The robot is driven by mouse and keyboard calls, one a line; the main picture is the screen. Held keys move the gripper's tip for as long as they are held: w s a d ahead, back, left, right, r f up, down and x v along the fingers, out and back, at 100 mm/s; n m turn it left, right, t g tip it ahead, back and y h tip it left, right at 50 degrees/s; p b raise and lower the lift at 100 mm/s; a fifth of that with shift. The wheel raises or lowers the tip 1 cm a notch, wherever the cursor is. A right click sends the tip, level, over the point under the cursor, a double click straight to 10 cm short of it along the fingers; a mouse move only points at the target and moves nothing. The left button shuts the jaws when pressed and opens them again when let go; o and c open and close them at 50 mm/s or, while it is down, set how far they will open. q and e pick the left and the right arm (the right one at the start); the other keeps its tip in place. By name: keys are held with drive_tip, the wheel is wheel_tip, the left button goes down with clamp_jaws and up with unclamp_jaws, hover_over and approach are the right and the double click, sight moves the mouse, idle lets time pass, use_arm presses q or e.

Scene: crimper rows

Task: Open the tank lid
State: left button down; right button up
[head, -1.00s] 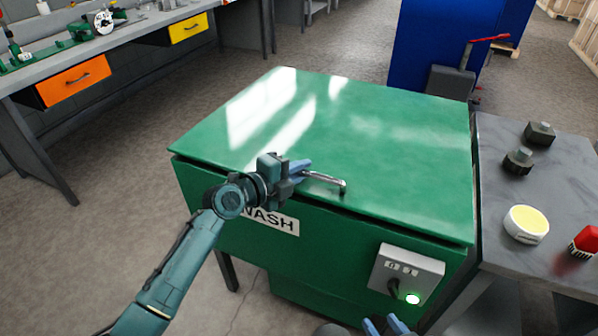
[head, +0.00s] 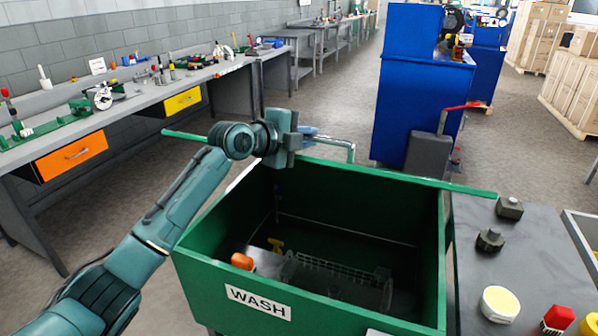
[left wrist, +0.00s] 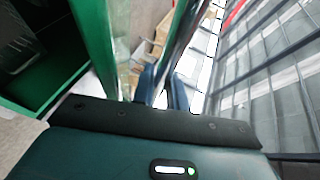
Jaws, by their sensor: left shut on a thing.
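The green wash tank (head: 300,307) stands open in the head view, its dark inside showing. Its green lid (head: 420,180) is swung up and seen nearly edge-on, as a thin strip across the back of the opening. The metal lid handle (head: 345,143) sticks out from the lid's raised edge. My left gripper (head: 308,133) is shut on the handle, above the tank's left half. In the left wrist view my blue fingertips (left wrist: 164,88) are close together, and the tank (left wrist: 35,65) lies at the left. My right gripper is out of view.
Inside the tank are a wire basket (head: 335,278) and an orange item (head: 243,261). A grey side table (head: 475,275) with dark knobs, a yellow-topped puck and a red item adjoins at right. A workbench (head: 130,105) runs along the left; blue cabinets (head: 415,105) stand behind.

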use_arm(q)
drive_tip(key=w+d+r, duration=0.1)
drive_tip(key=w+r, duration=0.2)
drive_tip(key=r, duration=0.2)
drive_tip(key=shift+w, duration=0.4)
drive_tip(key=shift+d+r, duration=0.1)
